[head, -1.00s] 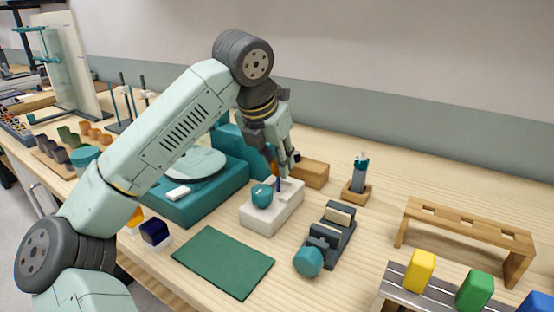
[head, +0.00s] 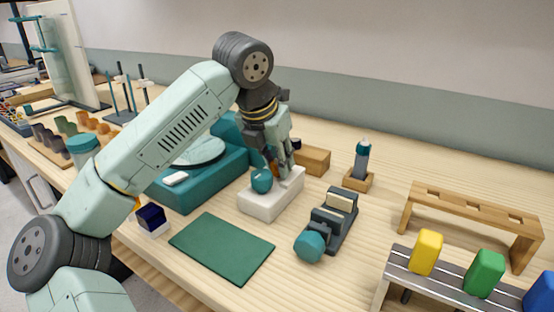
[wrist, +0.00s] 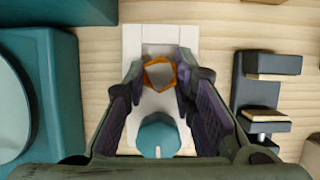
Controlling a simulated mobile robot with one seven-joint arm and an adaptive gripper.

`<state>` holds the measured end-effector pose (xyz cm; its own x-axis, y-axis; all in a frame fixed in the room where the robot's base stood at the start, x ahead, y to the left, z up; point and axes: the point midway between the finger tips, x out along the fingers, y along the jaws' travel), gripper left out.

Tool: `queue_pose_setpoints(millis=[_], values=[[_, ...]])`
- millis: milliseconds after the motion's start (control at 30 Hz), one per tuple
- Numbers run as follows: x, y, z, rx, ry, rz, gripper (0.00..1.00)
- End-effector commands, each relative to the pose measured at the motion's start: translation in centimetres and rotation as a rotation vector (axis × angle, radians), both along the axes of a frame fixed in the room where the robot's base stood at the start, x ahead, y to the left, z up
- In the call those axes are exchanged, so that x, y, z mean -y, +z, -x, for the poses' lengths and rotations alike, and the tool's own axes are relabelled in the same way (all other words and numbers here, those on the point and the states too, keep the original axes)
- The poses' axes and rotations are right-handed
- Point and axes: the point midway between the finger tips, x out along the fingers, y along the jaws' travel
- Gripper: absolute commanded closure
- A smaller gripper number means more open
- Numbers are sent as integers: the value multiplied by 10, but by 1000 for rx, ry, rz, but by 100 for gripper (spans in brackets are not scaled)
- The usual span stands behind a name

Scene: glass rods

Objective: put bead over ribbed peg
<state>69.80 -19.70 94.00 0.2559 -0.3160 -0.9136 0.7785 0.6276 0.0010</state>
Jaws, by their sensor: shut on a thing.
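An orange, angular ring, the bead (wrist: 160,73), sits between the fingers of my gripper (wrist: 160,82) in the wrist view. My gripper also shows in the head view (head: 283,168), low over the far part of a white block (head: 262,207). It is shut on the bead. The ribbed peg is hidden behind my fingers in the head view. Pale grey shows through the bead's hole; I cannot tell whether the bead is around the peg. A teal faceted knob (head: 262,180) stands on the near part of the block, also in the wrist view (wrist: 158,137).
A teal machine with a round plate (head: 196,153) stands left of the block. A dark holder with a teal end (head: 310,246) lies to the right. A wooden block (head: 313,160) is behind my gripper. A green mat (head: 222,248) lies flat in front.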

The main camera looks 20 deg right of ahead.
Motion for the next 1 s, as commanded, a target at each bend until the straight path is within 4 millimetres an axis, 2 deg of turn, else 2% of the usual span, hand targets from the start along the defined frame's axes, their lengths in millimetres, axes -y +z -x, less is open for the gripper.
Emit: queue_pose_setpoints(millis=[100,133,467,800,1000], values=[[0,0,0,-1,0,-1,100],[0,0,0,-1,0,-1,75],[0,0,0,-1,0,1,53],[-1,3,0,0,0,0,53],[-9,28,7,4,3,0,53]])
